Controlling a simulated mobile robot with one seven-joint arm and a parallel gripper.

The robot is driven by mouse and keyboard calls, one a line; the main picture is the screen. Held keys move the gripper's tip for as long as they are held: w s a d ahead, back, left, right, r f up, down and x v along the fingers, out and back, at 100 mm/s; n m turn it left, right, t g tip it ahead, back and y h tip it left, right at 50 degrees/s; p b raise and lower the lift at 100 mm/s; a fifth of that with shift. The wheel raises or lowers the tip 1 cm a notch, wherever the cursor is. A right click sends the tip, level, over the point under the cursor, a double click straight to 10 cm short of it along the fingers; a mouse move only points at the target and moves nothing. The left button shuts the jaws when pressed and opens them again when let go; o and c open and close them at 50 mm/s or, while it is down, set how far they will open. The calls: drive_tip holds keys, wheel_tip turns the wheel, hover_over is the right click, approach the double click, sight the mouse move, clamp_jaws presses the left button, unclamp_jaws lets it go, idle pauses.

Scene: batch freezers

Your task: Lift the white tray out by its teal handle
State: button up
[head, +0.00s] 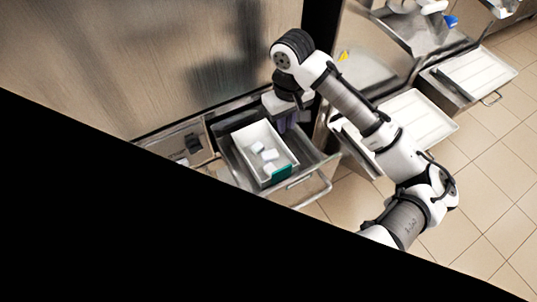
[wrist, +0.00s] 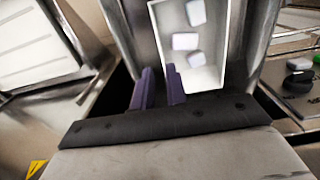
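The white tray (head: 250,134) sits in an open metal drawer (head: 222,143) in the head view, with white blocks lying inside it. Its teal handle (head: 281,172) is at the tray's front end, toward the drawer's pull bar. The tray also shows at the top of the wrist view (wrist: 207,76), with three blocks; the teal handle does not show there. My gripper (head: 288,124) points down at the drawer's back right, beside the tray and away from the handle. In the wrist view its purple fingers (wrist: 160,88) stand slightly apart with nothing between them.
The drawer's pull bar (head: 312,194) sticks out at the front. A tall metal panel (head: 150,60) rises behind the drawer. More open drawers with white trays (head: 415,120) (head: 478,72) stand to the right. Tiled floor (head: 480,180) lies in front. Black covers the lower left.

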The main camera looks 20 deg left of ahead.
wheel_tip(320, 180, down, 3)
drive_tip(key=shift+r, duration=0.15)
drive_tip(key=shift+s+d+f+p, duration=0.1)
drive_tip(key=shift+f+p, duration=0.25)
drive_tip(key=shift+f, duration=1.15)
drive_tip(key=shift+s+d+f+p, duration=0.1)
drive_tip(key=shift+f+p, duration=0.25)
drive_tip(key=shift+f, duration=1.1)
drive_tip(key=shift+c, duration=0.2)
clamp_jaws()
drive_tip(key=shift+r, duration=0.2)
